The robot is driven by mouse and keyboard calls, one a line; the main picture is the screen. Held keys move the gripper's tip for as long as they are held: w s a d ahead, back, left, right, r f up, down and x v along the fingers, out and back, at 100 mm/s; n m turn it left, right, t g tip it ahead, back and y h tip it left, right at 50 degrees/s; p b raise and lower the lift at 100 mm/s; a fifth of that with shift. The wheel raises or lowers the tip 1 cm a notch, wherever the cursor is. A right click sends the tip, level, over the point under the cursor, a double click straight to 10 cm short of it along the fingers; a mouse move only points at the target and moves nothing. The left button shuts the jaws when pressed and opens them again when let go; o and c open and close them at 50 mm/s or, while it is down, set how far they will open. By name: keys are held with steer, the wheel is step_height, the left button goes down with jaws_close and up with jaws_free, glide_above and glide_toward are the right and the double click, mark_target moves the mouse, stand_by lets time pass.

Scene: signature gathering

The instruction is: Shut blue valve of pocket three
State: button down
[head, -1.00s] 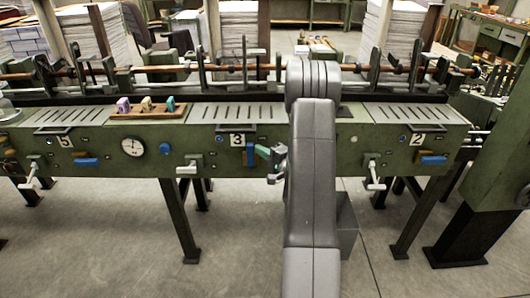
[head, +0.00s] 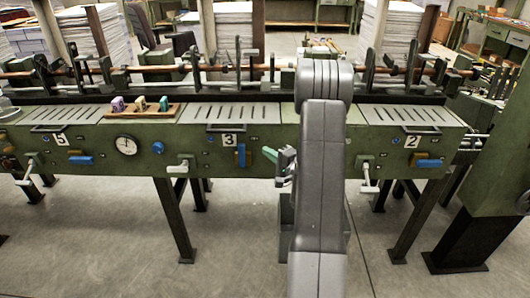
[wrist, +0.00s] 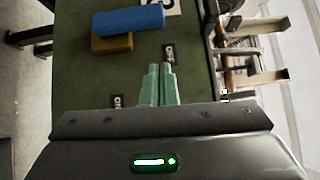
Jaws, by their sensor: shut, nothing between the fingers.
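The blue valve handle of pocket three (head: 241,155) stands upright on the front panel, just right of the "3" label (head: 229,140). Its brass-coloured body (head: 249,156) shows beside it. In the wrist view, the blue handle (wrist: 128,20) lies across the upper left with the brass block (wrist: 112,43) below it. My gripper (head: 279,156) is right of the valve, apart from it, in front of the panel. Its green fingers (wrist: 160,70) are together and empty in the wrist view. My arm hides the panel to the right of the gripper.
Other blue handles lie level near the "2" label (head: 430,163) and the "5" label (head: 80,160). A dial (head: 126,145) and a white-handled crank (head: 178,168) are left of pocket three. Dark small plates (wrist: 168,53) sit near my fingers. The floor in front is clear.

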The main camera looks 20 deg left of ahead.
steer(key=v, duration=0.8)
steer(key=shift+r, duration=0.15)
steer(key=shift+s+a, duration=0.1)
